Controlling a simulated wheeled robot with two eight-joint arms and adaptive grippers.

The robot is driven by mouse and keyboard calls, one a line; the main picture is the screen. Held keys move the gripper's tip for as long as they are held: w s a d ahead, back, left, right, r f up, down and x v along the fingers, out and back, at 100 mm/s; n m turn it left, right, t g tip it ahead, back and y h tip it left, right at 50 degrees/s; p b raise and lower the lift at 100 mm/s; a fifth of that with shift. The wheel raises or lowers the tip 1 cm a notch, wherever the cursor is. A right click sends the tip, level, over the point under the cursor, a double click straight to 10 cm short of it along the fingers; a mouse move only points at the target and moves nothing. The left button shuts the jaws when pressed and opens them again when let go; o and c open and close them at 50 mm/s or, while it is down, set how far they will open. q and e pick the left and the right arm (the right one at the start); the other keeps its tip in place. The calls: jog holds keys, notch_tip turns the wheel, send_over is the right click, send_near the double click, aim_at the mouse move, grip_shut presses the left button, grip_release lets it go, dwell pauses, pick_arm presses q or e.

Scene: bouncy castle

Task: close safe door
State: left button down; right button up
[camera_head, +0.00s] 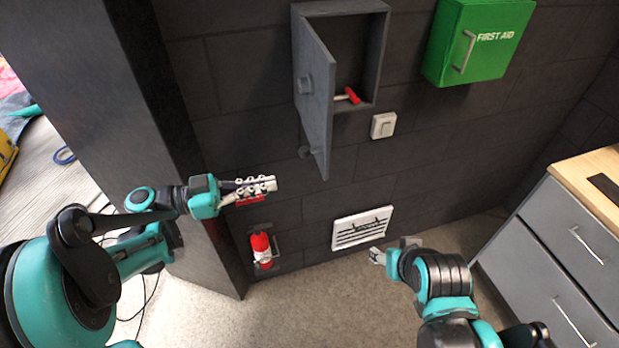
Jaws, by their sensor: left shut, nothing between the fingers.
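A grey wall safe (382,55) hangs on the dark wall at the top middle. Its door (318,100) is hinged on the left and stands open, swung out toward me. The door has a knob at its upper part and another near its bottom. A small red-headed hammer (350,96) lies inside the safe. My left gripper (270,185) is shut and empty, below and left of the door, apart from it. My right gripper (376,256) is low, in front of the wall vent, small in view; its finger opening is unclear.
A green first aid box (478,40) is on the wall right of the safe. A white switch (383,125) sits below the safe. A vent (362,228) and a red extinguisher (262,250) are lower down. A grey drawer cabinet (560,240) stands at the right.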

aim_at(324, 174)
pick_arm(q)
jog(key=b+x, duration=0.2)
jog(key=x, duration=0.8)
pick_arm(e)
notch_tip(324, 174, down, 2)
jog(key=shift+f, duration=0.15)
pick_arm(q)
jog(key=shift+d, duration=0.1)
